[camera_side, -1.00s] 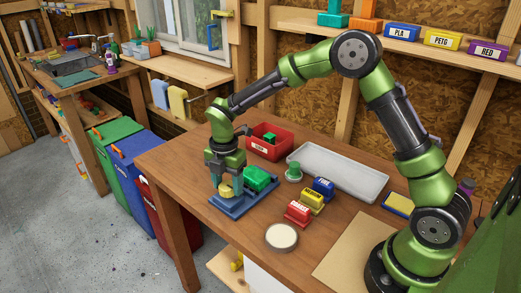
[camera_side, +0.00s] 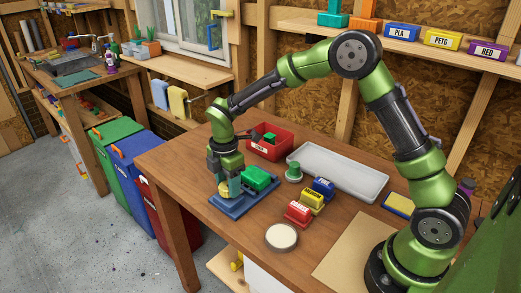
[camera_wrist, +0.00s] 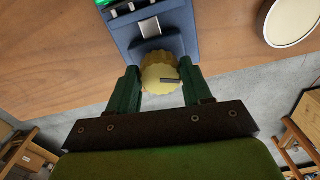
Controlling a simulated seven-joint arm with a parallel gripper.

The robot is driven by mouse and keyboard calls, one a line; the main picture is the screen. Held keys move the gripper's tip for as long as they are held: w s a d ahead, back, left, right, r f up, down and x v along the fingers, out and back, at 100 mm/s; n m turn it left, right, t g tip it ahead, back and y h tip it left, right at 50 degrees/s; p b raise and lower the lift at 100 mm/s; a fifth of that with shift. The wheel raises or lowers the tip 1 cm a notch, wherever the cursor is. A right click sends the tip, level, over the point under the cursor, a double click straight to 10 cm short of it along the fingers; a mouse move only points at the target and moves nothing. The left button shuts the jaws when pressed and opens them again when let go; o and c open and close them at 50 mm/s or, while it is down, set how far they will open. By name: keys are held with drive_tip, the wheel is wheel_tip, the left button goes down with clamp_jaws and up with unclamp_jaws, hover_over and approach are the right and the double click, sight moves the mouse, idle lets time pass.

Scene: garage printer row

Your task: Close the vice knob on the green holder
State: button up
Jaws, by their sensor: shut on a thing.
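The yellow vice knob (camera_wrist: 160,74) sits at the end of the blue vice base (camera_wrist: 150,32) in the wrist view. My gripper (camera_wrist: 161,84) is shut on the knob, one dark green finger on each side of it. A dark mark shows on the knob's face, lying nearly level. In the side view my gripper (camera_side: 228,186) points down at the near left end of the blue base (camera_side: 240,206), and covers part of the knob. The green holder (camera_side: 257,178) sits on the base, right behind my gripper.
A red bin (camera_side: 270,148) stands behind, with a green round piece (camera_side: 294,172) and a grey tray (camera_side: 337,172) to its right. Red (camera_side: 298,213), yellow (camera_side: 311,200) and blue (camera_side: 324,187) blocks and a round lid (camera_side: 282,237) lie right of the vice. The table's edge is close.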

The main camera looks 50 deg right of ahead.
drive_tip(key=m, duration=0.4)
drive_tip(key=shift+m, duration=0.3)
drive_tip(key=m, duration=0.5)
drive_tip(key=shift+s, duration=0.1)
drive_tip(key=m, duration=0.9)
drive_tip(key=shift+a+m, duration=0.1)
drive_tip(key=shift+m, duration=0.3)
drive_tip(key=o, duration=1)
drive_tip(key=shift+o, duration=0.2)
wheel_tip(320, 180, up, 17)
